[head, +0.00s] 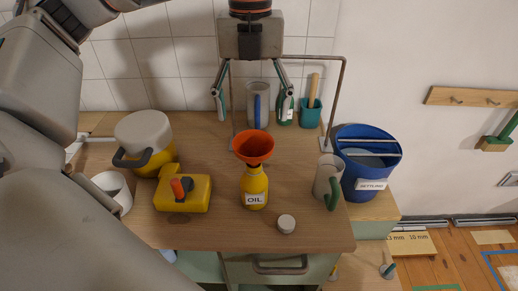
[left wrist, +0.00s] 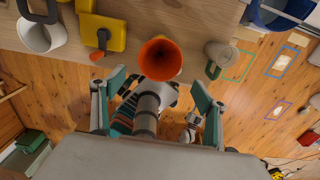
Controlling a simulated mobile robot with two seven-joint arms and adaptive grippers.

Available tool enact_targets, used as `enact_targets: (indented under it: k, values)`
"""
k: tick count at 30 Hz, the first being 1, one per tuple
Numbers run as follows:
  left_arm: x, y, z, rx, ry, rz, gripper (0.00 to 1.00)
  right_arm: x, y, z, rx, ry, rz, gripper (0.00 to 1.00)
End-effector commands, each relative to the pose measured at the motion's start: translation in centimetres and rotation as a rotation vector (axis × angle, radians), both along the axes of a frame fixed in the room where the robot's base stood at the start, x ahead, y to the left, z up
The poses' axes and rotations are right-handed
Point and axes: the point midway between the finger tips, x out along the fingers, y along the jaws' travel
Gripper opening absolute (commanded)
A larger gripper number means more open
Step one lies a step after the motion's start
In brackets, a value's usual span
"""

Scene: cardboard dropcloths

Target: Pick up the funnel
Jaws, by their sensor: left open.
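The orange funnel (head: 254,147) sits upright in the neck of a yellow oil bottle (head: 254,185) labelled OIL, on the wooden worktop (head: 200,235). In the left wrist view the funnel (left wrist: 160,58) shows as a wide orange mouth, just beyond and between the fingertips. My left gripper (head: 254,95) is open and empty, its two fingers spread wide, above and behind the funnel in the head view. In the left wrist view the fingers (left wrist: 152,92) show on both sides, apart from the funnel. My right gripper is not in view.
A mug (head: 325,180) and blue bucket (head: 352,180) stand to the right. A small white cap (head: 286,223) lies in front. A thin metal frame (head: 337,95) rises behind.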

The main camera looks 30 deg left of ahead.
Motion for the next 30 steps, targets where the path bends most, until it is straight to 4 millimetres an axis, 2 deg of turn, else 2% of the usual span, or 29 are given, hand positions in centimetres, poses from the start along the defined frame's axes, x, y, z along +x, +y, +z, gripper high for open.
enact_targets:
  k: [11, 18, 22, 28, 29, 30]
  values:
    - [0.1, 0.4, -3.3, 0.009, 0.0, 0.012, 0.73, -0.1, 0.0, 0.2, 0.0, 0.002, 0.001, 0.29]
    - [0.4, 0.4, -6.7, 0.009, 0.0, 0.012, 0.73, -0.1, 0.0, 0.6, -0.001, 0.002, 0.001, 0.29]
    - [0.5, 0.4, -7.5, 0.007, -0.003, 0.011, 0.73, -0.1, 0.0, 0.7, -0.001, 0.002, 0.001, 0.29]
    - [0.5, 0.4, -7.6, 0.007, -0.003, 0.011, 0.73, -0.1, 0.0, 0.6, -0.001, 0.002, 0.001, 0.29]
    - [0.5, 0.4, -7.6, 0.007, -0.003, 0.011, 0.71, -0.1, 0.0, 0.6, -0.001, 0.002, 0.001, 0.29]
    - [0.5, 0.4, -7.6, 0.007, -0.003, 0.011, 0.6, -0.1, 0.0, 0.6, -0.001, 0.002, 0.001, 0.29]
